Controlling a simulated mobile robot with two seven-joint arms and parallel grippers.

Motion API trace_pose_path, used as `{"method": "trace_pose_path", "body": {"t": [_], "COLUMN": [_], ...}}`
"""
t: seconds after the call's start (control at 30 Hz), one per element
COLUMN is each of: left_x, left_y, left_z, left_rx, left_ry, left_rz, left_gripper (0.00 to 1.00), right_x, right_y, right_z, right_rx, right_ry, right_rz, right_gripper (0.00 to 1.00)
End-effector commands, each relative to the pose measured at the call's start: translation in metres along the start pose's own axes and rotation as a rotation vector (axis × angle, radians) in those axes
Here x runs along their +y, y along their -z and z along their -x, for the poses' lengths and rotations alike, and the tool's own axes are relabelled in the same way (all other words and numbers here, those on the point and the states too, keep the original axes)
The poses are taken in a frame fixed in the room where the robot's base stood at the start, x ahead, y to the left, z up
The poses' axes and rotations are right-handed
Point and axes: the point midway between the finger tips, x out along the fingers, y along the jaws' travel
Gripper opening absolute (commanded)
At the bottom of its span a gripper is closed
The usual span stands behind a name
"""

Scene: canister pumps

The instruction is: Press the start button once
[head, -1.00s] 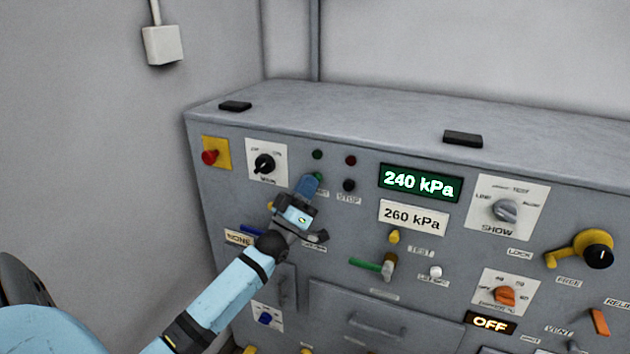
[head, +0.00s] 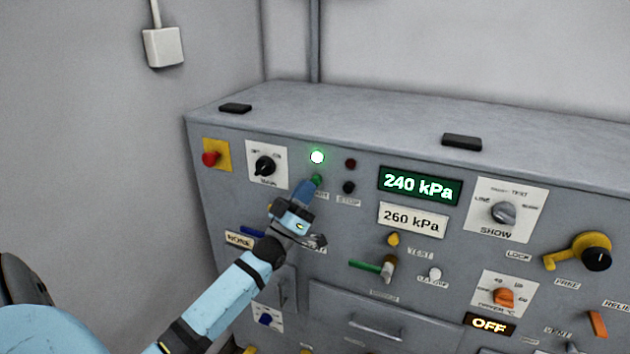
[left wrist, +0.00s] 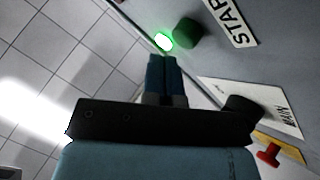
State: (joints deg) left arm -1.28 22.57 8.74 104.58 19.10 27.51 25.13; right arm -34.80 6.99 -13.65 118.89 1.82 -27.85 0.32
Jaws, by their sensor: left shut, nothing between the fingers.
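The green start button (head: 317,179) is on the upper left of the grey panel, partly hidden by my left gripper in the head view. In the left wrist view the green button (left wrist: 187,33) stands beside its START label (left wrist: 230,18). My left gripper (head: 309,187) is shut and empty, its blue fingertips close to the button. In the left wrist view the tips (left wrist: 162,60) look slightly apart from the button. The lamp above the button (head: 317,157) is lit bright green. My right gripper is not in view.
The black stop button (head: 348,187) is just right of the start button, under a dark red lamp (head: 351,163). A black main knob (head: 265,166) and a red button on yellow (head: 210,158) are to the left. The display (head: 420,185) reads 240 kPa.

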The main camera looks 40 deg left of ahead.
Motion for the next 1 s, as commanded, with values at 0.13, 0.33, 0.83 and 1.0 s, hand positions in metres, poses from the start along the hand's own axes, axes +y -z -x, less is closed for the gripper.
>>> {"method": "trace_pose_path", "body": {"t": [0.13,0.33,0.83,1.0], "left_x": [0.001,0.001,0.024,0.026], "left_y": [0.001,0.001,0.024,0.026], "left_z": [0.001,0.002,0.032,0.036], "left_rx": [0.0,0.0,-0.001,0.0], "left_ry": [0.0,0.0,0.0,0.0], "left_rz": [0.0,0.0,0.001,0.0], "left_gripper": [0.0,0.0,0.0,0.0], "right_x": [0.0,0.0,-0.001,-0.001], "right_y": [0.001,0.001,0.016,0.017], "right_z": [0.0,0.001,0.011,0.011], "right_rx": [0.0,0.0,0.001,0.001], "right_ry": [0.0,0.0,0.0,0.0], "right_rz": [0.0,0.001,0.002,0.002], "right_gripper": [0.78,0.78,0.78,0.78]}}
